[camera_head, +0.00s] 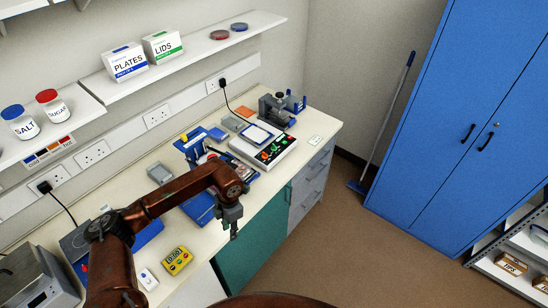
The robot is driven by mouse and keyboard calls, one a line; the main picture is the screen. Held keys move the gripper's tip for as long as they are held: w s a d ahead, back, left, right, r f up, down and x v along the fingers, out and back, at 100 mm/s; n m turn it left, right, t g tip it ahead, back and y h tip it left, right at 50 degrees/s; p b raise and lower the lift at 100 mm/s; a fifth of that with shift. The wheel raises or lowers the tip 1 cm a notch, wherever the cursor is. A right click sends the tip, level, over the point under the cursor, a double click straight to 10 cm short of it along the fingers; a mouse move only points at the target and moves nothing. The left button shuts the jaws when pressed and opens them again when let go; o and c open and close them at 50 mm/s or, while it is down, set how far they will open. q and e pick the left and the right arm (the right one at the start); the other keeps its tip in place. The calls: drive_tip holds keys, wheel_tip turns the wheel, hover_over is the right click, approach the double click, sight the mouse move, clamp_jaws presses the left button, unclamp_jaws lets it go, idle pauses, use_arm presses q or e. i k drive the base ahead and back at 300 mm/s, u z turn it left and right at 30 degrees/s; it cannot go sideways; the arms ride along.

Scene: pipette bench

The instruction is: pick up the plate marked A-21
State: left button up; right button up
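I cannot read an A-21 mark anywhere in the head view, so I cannot tell which thing is that plate. Blue trays (199,207) lie on the bench, partly hidden behind my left arm. Small pale and dark items (214,134) sit at the blue stand behind that arm. My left gripper (234,233) hangs pointing down by the bench's front edge, in front of the green cabinet door. I see nothing held in it, but its fingers are too small and dark to tell their opening. My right gripper is not in view.
A control box (263,149) with coloured buttons stands farther along the bench. A yellow timer (177,261) and a white device (148,279) lie near the front edge. A grey tray (159,173) is near the wall. A shelf (205,49) overhangs the bench.

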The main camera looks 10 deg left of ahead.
sight(242, 170)
drive_tip(key=z, duration=0.05)
drive_tip(key=i, duration=1.5)
drive_tip(key=u, duration=0.5)
